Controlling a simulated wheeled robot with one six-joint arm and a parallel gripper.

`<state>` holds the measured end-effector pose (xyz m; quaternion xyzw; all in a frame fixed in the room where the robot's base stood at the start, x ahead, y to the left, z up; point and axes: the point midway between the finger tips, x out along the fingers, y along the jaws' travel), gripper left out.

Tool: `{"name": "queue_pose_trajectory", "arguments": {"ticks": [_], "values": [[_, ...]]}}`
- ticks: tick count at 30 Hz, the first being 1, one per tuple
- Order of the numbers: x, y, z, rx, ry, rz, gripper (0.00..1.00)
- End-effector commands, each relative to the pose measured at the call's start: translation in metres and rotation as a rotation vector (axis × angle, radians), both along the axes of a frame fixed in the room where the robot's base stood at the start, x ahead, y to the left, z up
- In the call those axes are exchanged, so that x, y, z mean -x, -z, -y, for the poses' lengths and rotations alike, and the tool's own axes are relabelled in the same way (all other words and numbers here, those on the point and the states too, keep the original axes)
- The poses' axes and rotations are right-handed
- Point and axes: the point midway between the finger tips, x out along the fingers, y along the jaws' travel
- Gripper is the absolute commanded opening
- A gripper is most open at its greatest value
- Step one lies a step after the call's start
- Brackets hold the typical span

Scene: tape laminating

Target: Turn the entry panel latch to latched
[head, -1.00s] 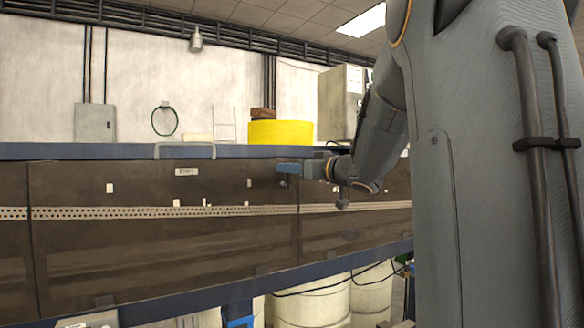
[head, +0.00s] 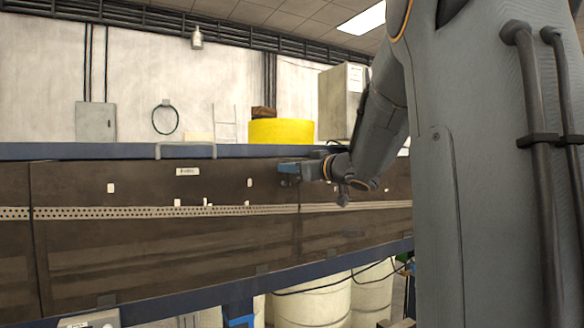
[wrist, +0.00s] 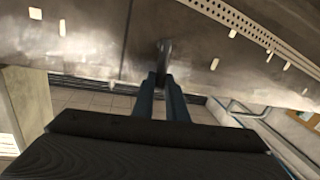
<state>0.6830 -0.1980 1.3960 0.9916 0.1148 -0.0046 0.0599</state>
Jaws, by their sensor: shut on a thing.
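The dark translucent entry panel (head: 130,185) is a long panel along the machine front, with a small white label (head: 187,171) near its top edge. My gripper (head: 283,170) is at the panel's upper right, near a vertical seam. In the wrist view, my gripper's two blue-grey fingers (wrist: 163,88) are close together on a small metal latch handle (wrist: 164,52) that stands out from the panel. The fingers hide part of the latch. In the head view my gripper covers the latch, and its exact angle cannot be told.
A blue rail (head: 90,151) runs above the panel and a perforated strip (head: 130,212) crosses it. A yellow roll (head: 280,132) and a grey cabinet (head: 340,105) stand behind. Pale barrels (head: 312,300) stand below. The space before the panel's left part is clear.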

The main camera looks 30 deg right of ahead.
Motion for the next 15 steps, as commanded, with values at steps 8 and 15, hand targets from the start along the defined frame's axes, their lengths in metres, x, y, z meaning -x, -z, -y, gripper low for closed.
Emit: {"name": "queue_pose_trajectory", "arguments": {"ticks": [8,15], "values": [[0.001,0.001,-0.013,0.234,-0.001,0.008,0.00],[0.001,0.006,-0.024,0.465,-0.002,0.015,0.00]]}}
